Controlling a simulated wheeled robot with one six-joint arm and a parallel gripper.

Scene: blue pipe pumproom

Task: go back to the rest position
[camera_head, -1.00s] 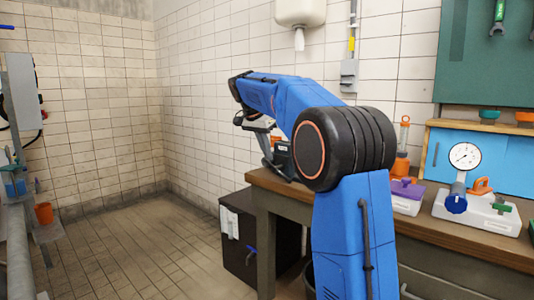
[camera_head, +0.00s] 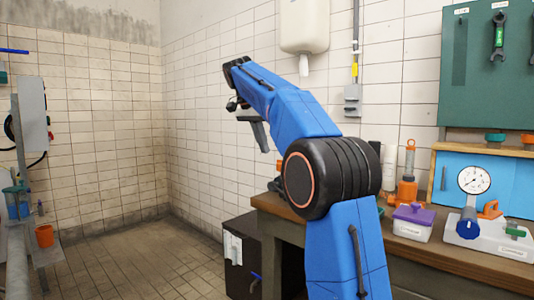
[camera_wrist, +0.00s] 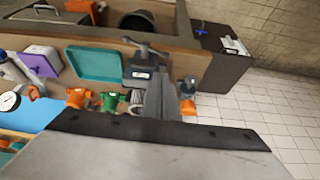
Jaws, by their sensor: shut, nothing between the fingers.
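My blue arm is raised over the left end of the workbench (camera_head: 430,252). My gripper (camera_head: 258,134) hangs from its far end in the head view, in the air and clear of the bench top. In the wrist view, its grey fingers (camera_wrist: 161,96) show shut with nothing between them. The fingers cover part of the bench below. The fingertips are small in the head view.
A dark vise (camera_wrist: 143,64), a teal tray (camera_wrist: 94,63) and a purple-lidded box (camera_head: 412,224) are on the bench. A pressure gauge (camera_head: 474,181) stands at right. A black cabinet (camera_head: 240,250) stands beside the bench. The tiled floor at left is open.

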